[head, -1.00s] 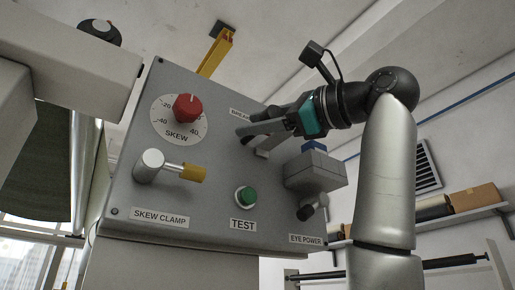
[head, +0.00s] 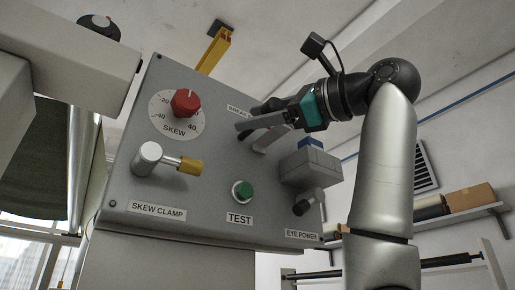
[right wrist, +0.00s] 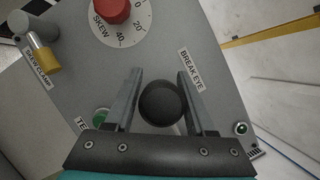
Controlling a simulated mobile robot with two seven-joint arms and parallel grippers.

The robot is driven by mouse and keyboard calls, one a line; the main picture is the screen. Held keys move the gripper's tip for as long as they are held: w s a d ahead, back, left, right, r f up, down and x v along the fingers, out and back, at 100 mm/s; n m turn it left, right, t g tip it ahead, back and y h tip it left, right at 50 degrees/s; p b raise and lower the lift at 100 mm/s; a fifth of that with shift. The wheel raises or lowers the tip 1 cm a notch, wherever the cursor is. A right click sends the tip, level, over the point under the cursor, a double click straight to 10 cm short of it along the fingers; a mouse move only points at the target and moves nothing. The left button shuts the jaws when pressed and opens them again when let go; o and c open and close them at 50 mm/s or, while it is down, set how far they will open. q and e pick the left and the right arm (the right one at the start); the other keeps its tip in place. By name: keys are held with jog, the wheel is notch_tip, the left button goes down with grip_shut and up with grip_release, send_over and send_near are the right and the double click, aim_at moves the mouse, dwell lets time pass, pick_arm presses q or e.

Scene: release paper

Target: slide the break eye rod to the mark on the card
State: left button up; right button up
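The break eye rod shows in the right wrist view as a round black knob (right wrist: 161,103) end-on, beside the BREAK EYE label (right wrist: 191,70). My right gripper (right wrist: 160,85) has its two fingers apart, one on each side of the knob, with a narrow gap visible on both sides. In the head view my right gripper (head: 255,126) is at the upper right of the grey panel (head: 215,160) and covers most of the rod and part of its label. I cannot make out the card or its mark. My left gripper is not in view.
The panel also carries a red SKEW knob (head: 186,103), a yellow-tipped SKEW CLAMP lever (head: 188,165), a green TEST button (head: 243,191) and an EYE POWER switch (head: 307,203). A grey box (head: 311,166) stands out from the panel just below my right gripper.

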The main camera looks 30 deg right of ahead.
jog(key=o, duration=0.3)
jog(key=b+v, duration=0.5)
jog(key=v, duration=1)
jog(key=shift+s+f, duration=0.1)
